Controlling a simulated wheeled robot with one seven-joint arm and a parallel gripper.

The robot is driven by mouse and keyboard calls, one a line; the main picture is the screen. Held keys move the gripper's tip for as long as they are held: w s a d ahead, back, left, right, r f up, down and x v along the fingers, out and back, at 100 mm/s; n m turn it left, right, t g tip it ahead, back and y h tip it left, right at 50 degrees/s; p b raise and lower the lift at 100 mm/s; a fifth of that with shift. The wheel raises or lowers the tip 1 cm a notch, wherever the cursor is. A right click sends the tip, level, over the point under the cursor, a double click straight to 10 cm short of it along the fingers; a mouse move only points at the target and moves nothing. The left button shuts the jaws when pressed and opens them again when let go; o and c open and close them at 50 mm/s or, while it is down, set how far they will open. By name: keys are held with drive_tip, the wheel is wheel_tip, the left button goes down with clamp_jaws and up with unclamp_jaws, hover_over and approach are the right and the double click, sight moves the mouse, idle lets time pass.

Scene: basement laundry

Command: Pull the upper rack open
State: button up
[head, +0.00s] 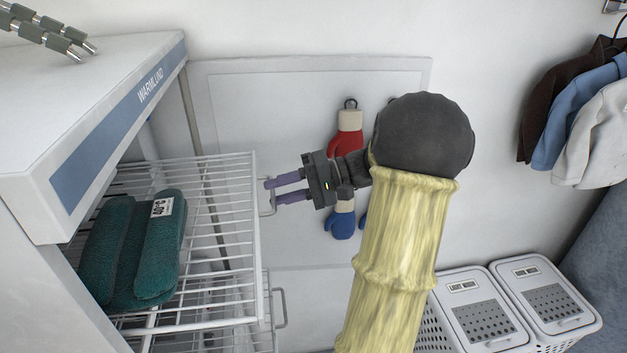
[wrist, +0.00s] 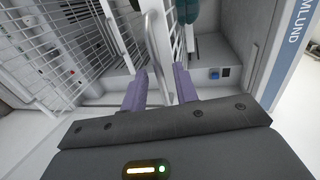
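The upper rack (head: 256,222) is a white wire shelf that juts out from the drying cabinet. A folded dark green towel with a white tag (head: 137,245) lies on it. Its handle (head: 268,207) is a small upright metal loop at the front edge. My gripper (head: 272,191) is at this handle with its two purple fingers pointing left. In the wrist view the handle bar (wrist: 157,52) runs between the fingers (wrist: 160,78). The fingers are apart, with a narrow gap showing beside the bar. Contact with the bar is not clear.
The lower rack with its own handle (head: 281,308) is just below. The white cabinet (head: 85,92) with a blue "WARMLUND" band stands at left. Mittens (head: 345,144) hang on the wall behind my gripper. Laundry baskets (head: 485,305) and hanging garments (head: 588,112) are at right.

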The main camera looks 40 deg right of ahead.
drive_tip(key=b+v, duration=0.3)
drive_tip(key=v, duration=1.4)
drive_tip(key=shift+b, duration=0.35)
